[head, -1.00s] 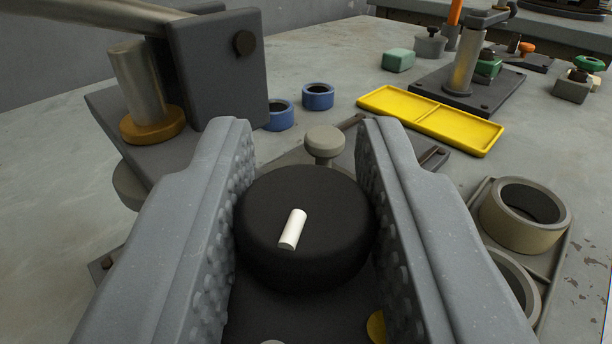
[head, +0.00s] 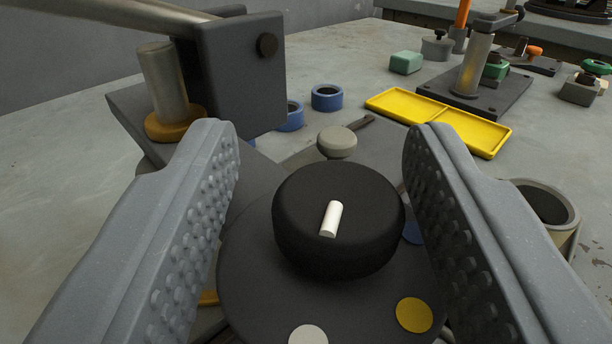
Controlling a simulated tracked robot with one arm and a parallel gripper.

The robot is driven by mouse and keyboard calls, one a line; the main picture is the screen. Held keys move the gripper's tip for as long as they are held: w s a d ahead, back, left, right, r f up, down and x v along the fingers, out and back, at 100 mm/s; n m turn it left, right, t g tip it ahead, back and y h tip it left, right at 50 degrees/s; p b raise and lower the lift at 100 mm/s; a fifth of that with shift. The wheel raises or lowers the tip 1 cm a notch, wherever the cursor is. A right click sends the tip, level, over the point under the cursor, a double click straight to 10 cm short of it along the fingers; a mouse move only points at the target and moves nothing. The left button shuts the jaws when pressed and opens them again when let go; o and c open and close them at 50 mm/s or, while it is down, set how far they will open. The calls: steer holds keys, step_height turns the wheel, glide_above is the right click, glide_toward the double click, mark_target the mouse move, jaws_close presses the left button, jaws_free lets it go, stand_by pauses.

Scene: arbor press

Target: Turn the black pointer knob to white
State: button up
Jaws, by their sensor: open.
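The black pointer knob (head: 300,225) is a round black cap with a white bar (head: 331,218) on top. It stands on a dark round dial plate (head: 250,285). The bar slants down and slightly left, roughly in line with the white dot (head: 308,335) at the plate's near edge. A yellow dot (head: 413,314) lies right of it, a partly hidden blue dot (head: 412,232) farther right, and part of an orange-yellow patch shows at left. My gripper (head: 325,150) is open, its studded jaws on either side of the knob with a gap at each side.
A grey round knob (head: 337,141) stands just behind the black one. The press block (head: 242,75) with its bar rises at back left. Blue rings (head: 327,97), a yellow tray (head: 438,120) and a beige ring (head: 546,208) lie beyond and to the right.

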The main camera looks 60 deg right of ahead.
steer(key=v, duration=1.3)
steer(key=shift+a+b, duration=0.35)
steer(key=shift+s, duration=0.15)
